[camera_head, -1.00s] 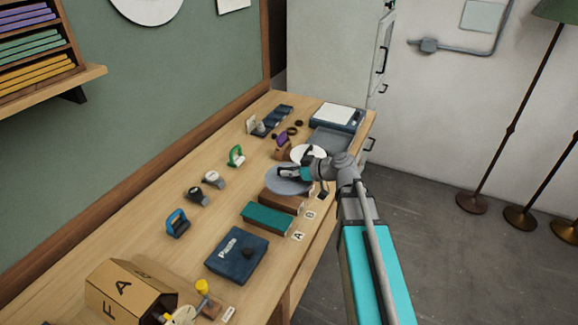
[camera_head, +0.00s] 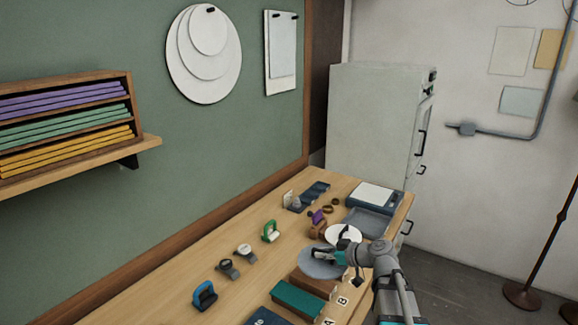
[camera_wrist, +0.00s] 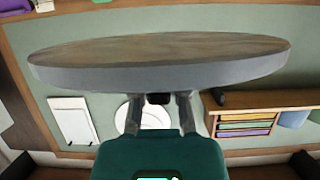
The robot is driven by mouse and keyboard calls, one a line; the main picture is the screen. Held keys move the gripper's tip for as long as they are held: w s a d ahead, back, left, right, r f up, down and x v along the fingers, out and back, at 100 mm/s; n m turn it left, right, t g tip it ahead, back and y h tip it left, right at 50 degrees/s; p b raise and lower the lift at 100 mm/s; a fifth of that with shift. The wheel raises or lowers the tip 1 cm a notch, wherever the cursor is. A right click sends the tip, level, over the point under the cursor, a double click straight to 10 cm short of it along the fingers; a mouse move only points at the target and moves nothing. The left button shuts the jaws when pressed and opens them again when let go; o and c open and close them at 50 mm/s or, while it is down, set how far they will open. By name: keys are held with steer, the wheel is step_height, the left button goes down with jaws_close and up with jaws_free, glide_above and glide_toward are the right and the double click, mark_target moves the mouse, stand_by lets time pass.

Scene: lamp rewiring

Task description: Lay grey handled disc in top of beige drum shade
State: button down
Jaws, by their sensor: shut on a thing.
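The grey handled disc (camera_head: 313,263) is in my gripper (camera_head: 335,255) over the right-hand part of the bench, above a brown block. In the wrist view my gripper's fingers (camera_wrist: 159,112) are shut on a small dark handle at the disc's near side. There the disc (camera_wrist: 160,76) spans most of the width, with a grey rim and a brownish face. I cannot tell from these views how far it is above the block. I do not make out a beige drum shade in either current view.
A white round piece (camera_head: 343,235) lies just behind the disc. A teal block (camera_head: 297,300) is in front of it. A blue-handled tool (camera_head: 204,295), a green-handled tool (camera_head: 270,231) and a grey tray (camera_head: 367,221) are on the bench. The bench's left side is fairly clear.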

steer(key=w+d+f+b, duration=0.1)
steer(key=w+f+b, duration=0.2)
steer(key=w, duration=0.1)
steer(key=w+d+f+b, duration=0.1)
steer(key=w+f+b, duration=0.2)
steer(key=w, duration=0.1)
steer(key=w+d+f+b, duration=0.1)
steer(key=w+f+b, duration=0.2)
steer(key=w, duration=0.1)
steer(key=shift+w+d, duration=0.35)
stand_by(0.5)
steer(key=shift+w+d+f+b, duration=0.1)
steer(key=shift+w+f+b, duration=0.3)
steer(key=shift+f+b, duration=1.4)
steer(key=shift+f, duration=0.05)
steer(key=shift+f, duration=0.2)
steer(key=c, duration=0.6)
jaws_free()
steer(key=shift+c, duration=0.2)
